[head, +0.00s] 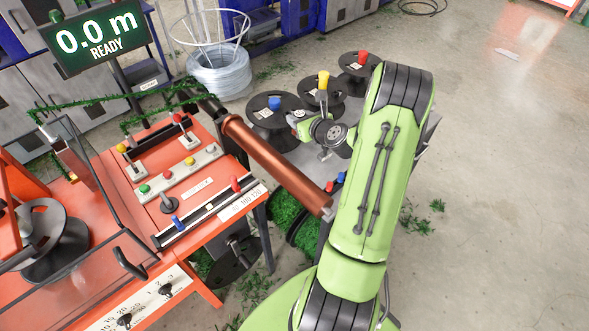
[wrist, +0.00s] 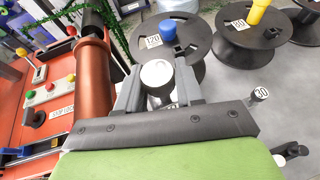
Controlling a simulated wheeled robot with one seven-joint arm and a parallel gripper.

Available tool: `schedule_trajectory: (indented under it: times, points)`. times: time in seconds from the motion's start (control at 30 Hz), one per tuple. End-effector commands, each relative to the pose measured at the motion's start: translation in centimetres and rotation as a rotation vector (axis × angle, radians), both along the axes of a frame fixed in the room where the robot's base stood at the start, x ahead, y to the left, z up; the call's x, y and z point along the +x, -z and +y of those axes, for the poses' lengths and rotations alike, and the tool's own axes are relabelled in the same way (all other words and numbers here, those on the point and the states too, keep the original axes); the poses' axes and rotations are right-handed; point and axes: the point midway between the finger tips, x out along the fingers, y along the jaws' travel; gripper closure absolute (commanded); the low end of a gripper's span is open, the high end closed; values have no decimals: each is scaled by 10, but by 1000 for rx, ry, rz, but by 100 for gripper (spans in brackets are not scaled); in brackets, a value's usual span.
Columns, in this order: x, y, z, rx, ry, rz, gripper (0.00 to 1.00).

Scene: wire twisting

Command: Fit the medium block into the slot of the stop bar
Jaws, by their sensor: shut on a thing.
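In the wrist view my gripper (wrist: 157,84) is shut on a small round block with a pale top (wrist: 155,73). No number on it can be read, so I cannot tell its size. In the head view my gripper (head: 296,119) is small and partly hidden, above the grey surface and right of the copper-coloured tube. The long rail on the orange machine's front, with a blue and a red knob, looks like the stop bar (head: 208,210). Its slot cannot be made out. The held block is well apart from it.
A small piece marked 30 (wrist: 260,95) stands on the grey surface. Black spools with blue (head: 274,103), yellow (head: 323,79) and red (head: 362,58) tops stand behind. The copper-coloured tube (head: 275,165) juts between my gripper and the orange machine (head: 105,215).

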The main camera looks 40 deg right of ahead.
Motion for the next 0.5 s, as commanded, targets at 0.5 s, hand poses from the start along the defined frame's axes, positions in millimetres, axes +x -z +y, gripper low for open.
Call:
schedule_trajectory:
  times: [0.5]
  points:
    - [-1, 68, -1, -1, 2, -1, 98]
